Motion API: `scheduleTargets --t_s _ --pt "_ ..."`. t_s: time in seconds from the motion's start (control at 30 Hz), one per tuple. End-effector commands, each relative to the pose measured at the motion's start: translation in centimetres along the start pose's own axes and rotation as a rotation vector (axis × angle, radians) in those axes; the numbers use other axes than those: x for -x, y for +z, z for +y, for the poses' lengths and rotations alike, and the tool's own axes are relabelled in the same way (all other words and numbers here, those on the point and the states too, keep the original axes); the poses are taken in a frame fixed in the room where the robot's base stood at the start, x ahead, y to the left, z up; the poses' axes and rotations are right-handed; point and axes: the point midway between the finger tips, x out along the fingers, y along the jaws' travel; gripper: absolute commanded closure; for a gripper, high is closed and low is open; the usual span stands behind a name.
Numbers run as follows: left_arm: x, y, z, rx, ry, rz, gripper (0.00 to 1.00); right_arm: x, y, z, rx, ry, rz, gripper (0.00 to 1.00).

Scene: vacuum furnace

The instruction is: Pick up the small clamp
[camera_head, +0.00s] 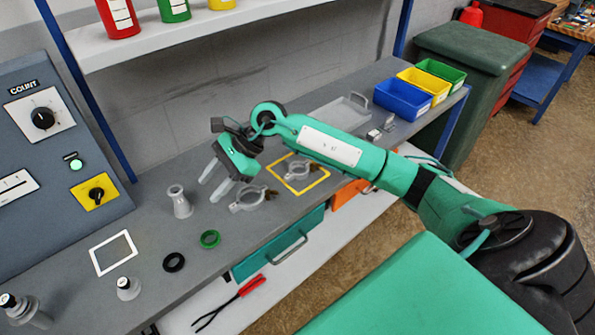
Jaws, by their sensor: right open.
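Two metal ring clamps with brass-coloured wing nuts lie on the grey bench. One clamp (249,200) lies on bare bench. The other clamp (298,170) lies inside a yellow square outline (318,183) and looks a little smaller; I cannot be sure which is the small clamp. My right gripper (211,187) is open and empty above the bench. Its fingers point down and left, to the left of both clamps and apart from them. My left gripper is not in view.
A grey flanged fitting (180,202) stands left of the gripper. A green ring (210,239) and a black ring (174,262) lie near the front edge. A control panel (50,150) stands left. Blue (403,99), yellow and green bins stand at the right end. A shelf (170,32) hangs above.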

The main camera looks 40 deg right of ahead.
Motion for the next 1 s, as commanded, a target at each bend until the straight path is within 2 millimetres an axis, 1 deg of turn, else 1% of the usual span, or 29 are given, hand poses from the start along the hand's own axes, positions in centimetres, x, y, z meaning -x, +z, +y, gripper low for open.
scheduleTargets --t_s 0.03,0.07,0.1,0.17,0.2,0.3,0.33,0.4,0.47,0.53,0.6,0.67,0.9,1.0 --pt "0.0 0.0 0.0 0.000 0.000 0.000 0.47 1.7 -2.0 -0.8 0.042 0.016 0.118 0.58" --pt "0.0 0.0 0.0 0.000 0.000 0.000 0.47 2.7 -3.3 -1.1 0.066 0.033 0.191 0.58" --pt "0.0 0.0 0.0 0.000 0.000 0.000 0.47 4.2 -4.9 -1.6 0.090 0.054 0.285 0.58" --pt "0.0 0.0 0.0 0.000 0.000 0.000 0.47 6.7 -7.1 -2.1 0.115 0.089 0.418 0.58" --pt "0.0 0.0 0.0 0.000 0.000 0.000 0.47 8.4 -8.4 -2.4 0.123 0.110 0.498 0.58" --pt "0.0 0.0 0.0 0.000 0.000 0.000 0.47 12.3 -10.7 -2.8 0.127 0.163 0.660 0.58" --pt "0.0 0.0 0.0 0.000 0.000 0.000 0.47 13.2 -11.3 -2.8 0.124 0.175 0.698 0.58" --pt "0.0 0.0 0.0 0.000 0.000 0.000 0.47 15.1 -12.1 -2.9 0.118 0.199 0.764 0.58" --pt "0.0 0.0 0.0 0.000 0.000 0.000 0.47 16.1 -12.5 -2.9 0.111 0.214 0.799 0.58" --pt "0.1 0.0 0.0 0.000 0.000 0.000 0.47 16.6 -12.9 -2.8 0.108 0.224 0.822 0.58" --pt "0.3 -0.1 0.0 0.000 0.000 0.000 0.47 16.3 -13.4 -2.6 0.106 0.230 0.827 0.58" --pt "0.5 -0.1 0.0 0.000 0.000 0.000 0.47 15.7 -14.1 -2.5 0.106 0.231 0.827 0.58" --pt "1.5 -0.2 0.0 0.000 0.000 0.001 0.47 12.6 -17.4 -1.7 0.106 0.230 0.824 0.58" --pt "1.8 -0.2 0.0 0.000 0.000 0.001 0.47 11.7 -18.4 -1.6 0.105 0.228 0.824 0.58"
